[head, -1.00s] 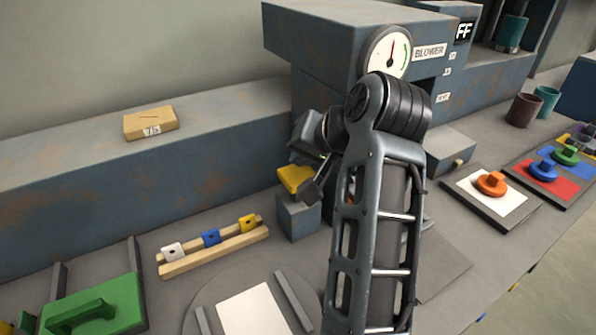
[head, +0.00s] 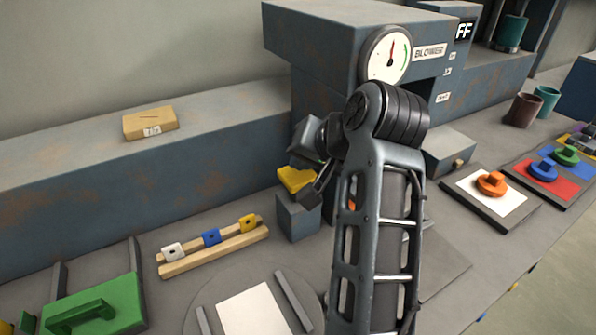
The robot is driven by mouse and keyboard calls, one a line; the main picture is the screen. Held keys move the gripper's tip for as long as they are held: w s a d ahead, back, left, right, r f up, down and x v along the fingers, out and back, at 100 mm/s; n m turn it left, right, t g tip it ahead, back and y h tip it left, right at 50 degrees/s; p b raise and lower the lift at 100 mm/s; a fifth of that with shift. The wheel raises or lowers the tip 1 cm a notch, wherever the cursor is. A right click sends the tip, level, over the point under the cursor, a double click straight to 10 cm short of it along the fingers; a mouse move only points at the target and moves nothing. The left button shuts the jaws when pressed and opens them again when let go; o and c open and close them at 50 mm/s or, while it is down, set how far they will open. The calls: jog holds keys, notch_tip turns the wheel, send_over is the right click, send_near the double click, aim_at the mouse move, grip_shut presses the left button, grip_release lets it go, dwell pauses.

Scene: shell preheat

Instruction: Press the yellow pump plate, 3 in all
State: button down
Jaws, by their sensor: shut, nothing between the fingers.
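The yellow pump plate (head: 296,180) sits on top of a small grey-blue block (head: 297,218), left of my arm in the head view. My gripper (head: 311,197) is shut and empty. Its fingertips are close to the plate's right edge, in front of the block's top. I cannot tell whether they touch the plate. My wrist and arm hide what lies just right of the block. The round gauge (head: 387,54) on the blower housing has its needle pointing nearly straight up.
A green handled piece (head: 95,312) is at lower left. An orange knob (head: 491,184) stands on a white plate at right. A tan box (head: 150,123) lies on the back ledge.

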aim_at(301, 175)
jog(key=shift+f+b, duration=0.6)
jog(key=shift+f, duration=1.1)
dwell(1.4)
jog(key=shift+r, duration=0.1)
jog(key=shift+r+p, duration=2.05)
jog(key=shift+p, duration=0.15)
notch_tip(301, 175, up, 5)
jog(key=p, duration=0.5)
